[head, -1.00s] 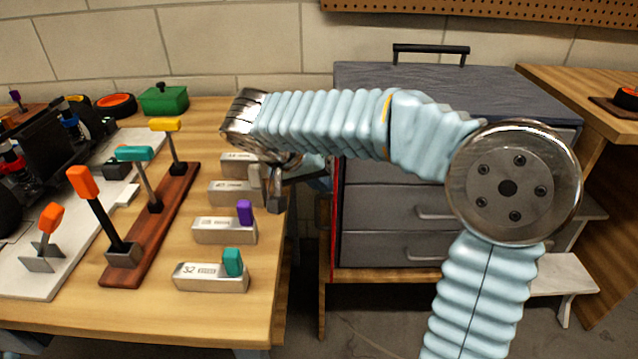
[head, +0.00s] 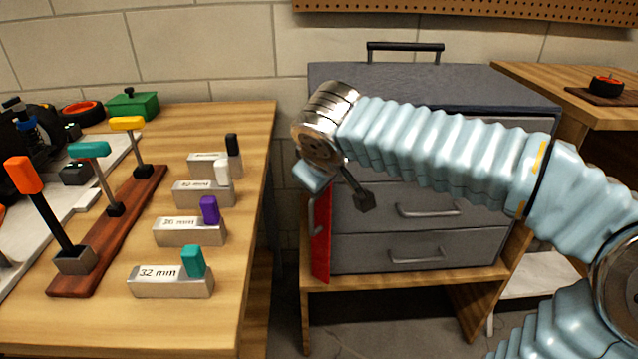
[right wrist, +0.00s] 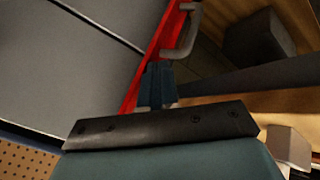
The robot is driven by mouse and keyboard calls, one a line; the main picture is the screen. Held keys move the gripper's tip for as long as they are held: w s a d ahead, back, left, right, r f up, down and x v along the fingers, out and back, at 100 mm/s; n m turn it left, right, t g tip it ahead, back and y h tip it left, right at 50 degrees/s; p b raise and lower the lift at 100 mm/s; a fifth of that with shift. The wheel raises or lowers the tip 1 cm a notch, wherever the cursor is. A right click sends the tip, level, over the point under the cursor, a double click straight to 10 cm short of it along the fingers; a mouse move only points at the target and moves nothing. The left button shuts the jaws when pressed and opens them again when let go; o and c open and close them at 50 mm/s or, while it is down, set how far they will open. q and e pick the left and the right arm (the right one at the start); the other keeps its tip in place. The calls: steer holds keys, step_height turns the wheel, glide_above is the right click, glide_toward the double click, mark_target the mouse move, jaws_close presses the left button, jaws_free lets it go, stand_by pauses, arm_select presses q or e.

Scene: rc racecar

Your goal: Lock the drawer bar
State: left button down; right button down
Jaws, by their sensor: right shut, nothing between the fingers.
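The red drawer bar (head: 321,245) stands upright at the left front edge of the grey drawer cabinet (head: 420,225), with a small grey handle (head: 311,215) on it. My right arm reaches across the cabinet front and hides the bar's upper part in the head view. In the right wrist view, my right gripper (right wrist: 156,72) is shut and empty, its fingertips close beside the red bar (right wrist: 157,48) and just below the bar's handle (right wrist: 184,32). I cannot tell whether they touch. My left gripper is out of view.
A wooden workbench (head: 250,130) on the left holds hex drivers in a wooden rack (head: 130,200), several labelled metal blocks (head: 172,284) and a green box (head: 133,105). A gap separates it from the cabinet's stand (head: 385,285). Another wooden table (head: 560,85) is at right.

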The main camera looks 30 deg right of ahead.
arm_select(q)
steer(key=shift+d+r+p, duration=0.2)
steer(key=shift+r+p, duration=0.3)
steer(key=shift+p, duration=0.05)
arm_select(e)
steer(key=d+n+y, duration=0.2)
steer(key=n, duration=0.1)
steer(key=d+n+t, duration=0.1)
steer(key=shift+w+d+n+y, duration=0.15)
steer(key=shift+w+n+y, duration=0.15)
steer(key=shift+n+y, duration=0.1)
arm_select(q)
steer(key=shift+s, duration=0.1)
arm_select(e)
steer(key=shift+d+r, duration=0.15)
steer(key=shift+d, duration=0.05)
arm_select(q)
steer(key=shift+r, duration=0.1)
